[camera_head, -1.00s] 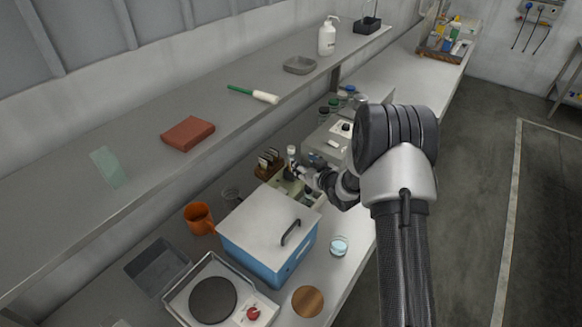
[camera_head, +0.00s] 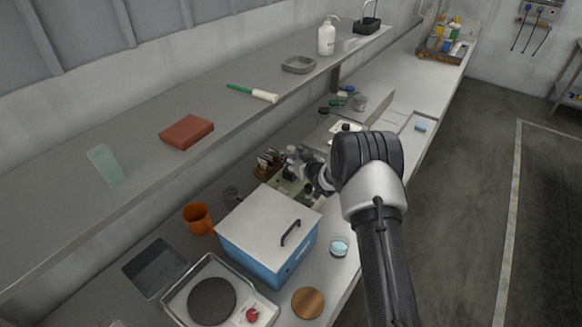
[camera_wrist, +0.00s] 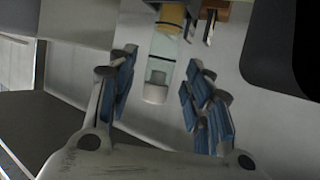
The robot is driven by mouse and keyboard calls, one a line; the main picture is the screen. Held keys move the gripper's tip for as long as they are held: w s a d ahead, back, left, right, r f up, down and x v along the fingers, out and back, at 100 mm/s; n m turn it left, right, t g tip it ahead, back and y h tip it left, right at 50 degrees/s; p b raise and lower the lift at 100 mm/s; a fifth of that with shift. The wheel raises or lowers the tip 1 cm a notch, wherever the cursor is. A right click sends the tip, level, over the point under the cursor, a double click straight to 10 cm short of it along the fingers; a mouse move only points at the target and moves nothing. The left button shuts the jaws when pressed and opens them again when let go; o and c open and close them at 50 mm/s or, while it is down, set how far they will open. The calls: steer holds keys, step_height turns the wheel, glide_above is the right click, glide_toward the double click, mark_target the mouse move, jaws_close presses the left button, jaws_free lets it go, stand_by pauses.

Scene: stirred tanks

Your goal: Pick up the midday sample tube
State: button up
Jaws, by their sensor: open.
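My gripper (camera_head: 301,160) is low over the bench, behind the blue box with the pale lid. In the wrist view my gripper (camera_wrist: 161,78) is open, its blue-padded fingers apart on both sides of a clear tube (camera_wrist: 162,48). The tube has a whitish end (camera_wrist: 156,89) toward me and a yellow and dark band at its far end. No finger visibly touches it. I cannot read any label, so I cannot tell if it is the midday sample tube. In the head view my gripper hides most of this spot.
The blue box (camera_head: 268,258) stands close in front of my gripper. A brown wooden rack (camera_head: 267,166) is just left of it. Several capped jars (camera_head: 345,98) stand behind. The shelf (camera_head: 120,215) overhangs on the left. An orange mug (camera_head: 198,218) stands at the left.

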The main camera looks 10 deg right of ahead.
steer(key=shift+c, duration=0.5)
jaws_close()
